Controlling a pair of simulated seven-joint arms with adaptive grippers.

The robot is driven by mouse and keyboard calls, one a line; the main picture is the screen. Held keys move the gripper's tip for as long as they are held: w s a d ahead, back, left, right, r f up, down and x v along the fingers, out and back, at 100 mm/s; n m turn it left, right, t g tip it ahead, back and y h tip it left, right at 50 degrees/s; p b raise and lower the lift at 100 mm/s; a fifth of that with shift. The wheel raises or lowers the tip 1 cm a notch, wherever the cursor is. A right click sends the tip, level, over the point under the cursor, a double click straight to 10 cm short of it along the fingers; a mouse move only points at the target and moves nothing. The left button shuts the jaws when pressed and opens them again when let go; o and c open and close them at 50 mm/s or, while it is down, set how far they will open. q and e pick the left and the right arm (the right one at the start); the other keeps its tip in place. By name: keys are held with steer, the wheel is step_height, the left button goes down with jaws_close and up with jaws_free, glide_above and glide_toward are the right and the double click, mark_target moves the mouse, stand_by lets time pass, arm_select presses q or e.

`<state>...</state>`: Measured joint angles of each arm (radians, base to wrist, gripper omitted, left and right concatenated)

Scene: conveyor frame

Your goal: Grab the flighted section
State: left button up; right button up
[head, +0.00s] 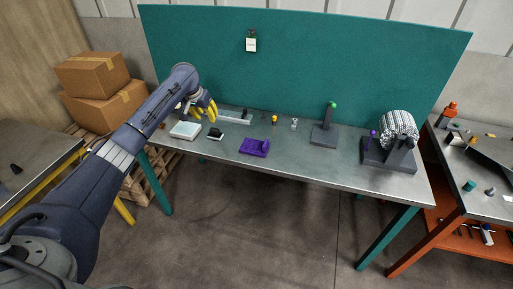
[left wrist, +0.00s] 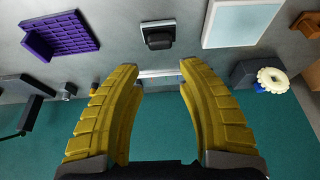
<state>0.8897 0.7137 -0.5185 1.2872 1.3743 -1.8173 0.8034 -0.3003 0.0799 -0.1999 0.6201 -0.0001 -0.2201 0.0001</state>
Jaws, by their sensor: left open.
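A purple ribbed plate with a raised upright wall, which looks like the flighted section (head: 254,147), lies on the metal table, left of its middle. It also shows at the upper left of the left wrist view (left wrist: 68,36), apart from the fingers. My left gripper (head: 206,114) is over the back left of the table, left of and behind the purple plate. In the left wrist view its yellow fingers (left wrist: 158,66) are spread with nothing held between them. My right gripper is in neither view.
A grey bar (head: 235,117) lies behind the left fingers. A pale-topped box (head: 185,130) and a small black part (head: 215,134) are nearby. A grey stand (head: 325,130) and a ribbed drum (head: 400,128) stand further right. A teal panel (head: 310,60) closes the back.

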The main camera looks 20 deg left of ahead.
arm_select(q)
steer(key=shift+m+t, duration=0.6)
steer(key=shift+t, duration=0.3)
steer(key=d+f, duration=0.2)
steer(key=d, duration=0.1)
steer(key=d+f, duration=0.2)
steer(key=d, duration=0.2)
steer(key=d+f, duration=0.2)
steer(key=d, duration=0.2)
steer(key=shift+s+d, duration=0.1)
steer(key=d, duration=0.2)
steer(key=s+d+f+t, duration=0.1)
steer(key=d, duration=0.2)
steer(key=s+d+f+t, duration=0.1)
steer(key=d, duration=0.1)
steer(key=shift+d+f+h, duration=0.1)
steer(key=shift+d+h, duration=0.1)
steer(key=shift+h, duration=0.2)
steer(key=s+d+t, duration=0.3)
steer(key=s+d, duration=0.2)
steer(key=d, duration=0.1)
steer(key=n+t+y, duration=0.1)
steer(key=t, duration=0.1)
glide_toward(265, 143)
steer(key=x, duration=0.5)
steer(key=shift+s+f, duration=0.15)
steer(key=shift+r+x, duration=0.15)
steer(key=shift+x, duration=0.8)
steer(key=shift+r+x, duration=0.1)
steer(key=shift+x, duration=1.95)
